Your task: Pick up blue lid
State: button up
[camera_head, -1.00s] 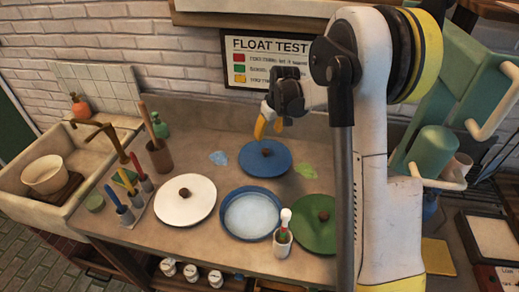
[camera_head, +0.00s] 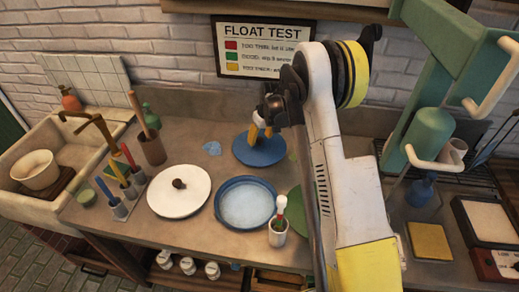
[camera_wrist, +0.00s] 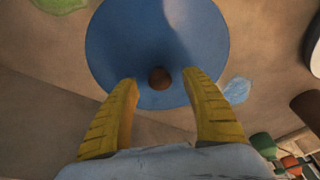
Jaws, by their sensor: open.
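The blue lid (camera_head: 259,151) is a round disc lying on the counter behind the blue-rimmed pan. In the wrist view the blue lid (camera_wrist: 158,45) fills the upper middle, with a round brown knob (camera_wrist: 160,78) on it. My gripper (camera_head: 262,128) is over the lid, its yellow fingers pointing down. In the wrist view the open fingers of my gripper (camera_wrist: 160,90) lie on either side of the knob, apart from it. In the head view the fingers hide the knob.
A white lid (camera_head: 179,198), the blue-rimmed pan (camera_head: 245,205) and a white cup (camera_head: 278,233) with a brush stand in front. A green lid (camera_head: 310,212) is partly hidden by my arm. Blue (camera_head: 212,148) and green (camera_head: 292,156) paint patches flank the blue lid.

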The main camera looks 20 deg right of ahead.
jog(key=shift+x, duration=1)
jog(key=shift+s+r, duration=0.1)
grip_shut()
jog(key=shift+r, duration=0.1)
